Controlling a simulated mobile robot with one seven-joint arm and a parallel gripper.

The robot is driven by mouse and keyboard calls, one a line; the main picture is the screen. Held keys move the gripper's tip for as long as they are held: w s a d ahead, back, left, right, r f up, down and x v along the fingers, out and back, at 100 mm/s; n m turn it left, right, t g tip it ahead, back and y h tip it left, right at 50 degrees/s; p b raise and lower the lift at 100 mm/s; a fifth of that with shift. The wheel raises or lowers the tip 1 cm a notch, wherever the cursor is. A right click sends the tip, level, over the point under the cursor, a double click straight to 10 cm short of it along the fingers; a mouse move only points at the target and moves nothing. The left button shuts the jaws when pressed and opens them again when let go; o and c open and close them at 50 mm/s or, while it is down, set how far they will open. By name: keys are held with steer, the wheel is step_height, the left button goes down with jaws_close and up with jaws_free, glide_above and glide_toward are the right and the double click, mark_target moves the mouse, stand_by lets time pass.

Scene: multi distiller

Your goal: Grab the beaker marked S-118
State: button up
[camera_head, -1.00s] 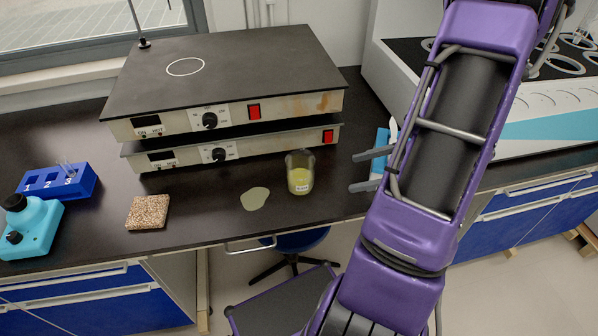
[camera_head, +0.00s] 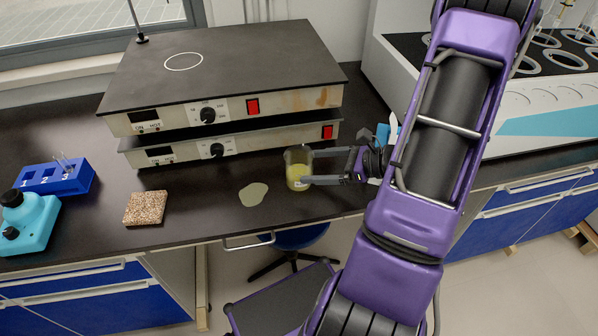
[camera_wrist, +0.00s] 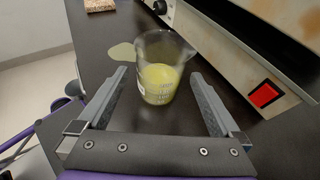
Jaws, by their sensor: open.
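A glass beaker (camera_head: 298,170) with yellow-green liquid stands upright on the dark bench, just in front of the stacked hot plates. It also shows in the wrist view (camera_wrist: 158,80), with a white label whose marking is too small to read. My gripper (camera_head: 308,168) is open and comes in level from the right, its fingertips at the beaker's right side. In the wrist view the fingers (camera_wrist: 162,78) point at the beaker from either side, with dark gaps visible beside the glass. I see no grip on it.
Two stacked hot plates (camera_head: 222,118) stand close behind the beaker. A pale spill (camera_head: 253,194) lies to its left, then a speckled square pad (camera_head: 145,208). A blue numbered rack (camera_head: 58,178) and a turquoise device (camera_head: 28,222) stand at far left.

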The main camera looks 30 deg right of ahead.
mark_target(299, 167)
steer(key=x, duration=0.5)
steer(key=shift+w, duration=0.15)
steer(key=c, duration=1.4)
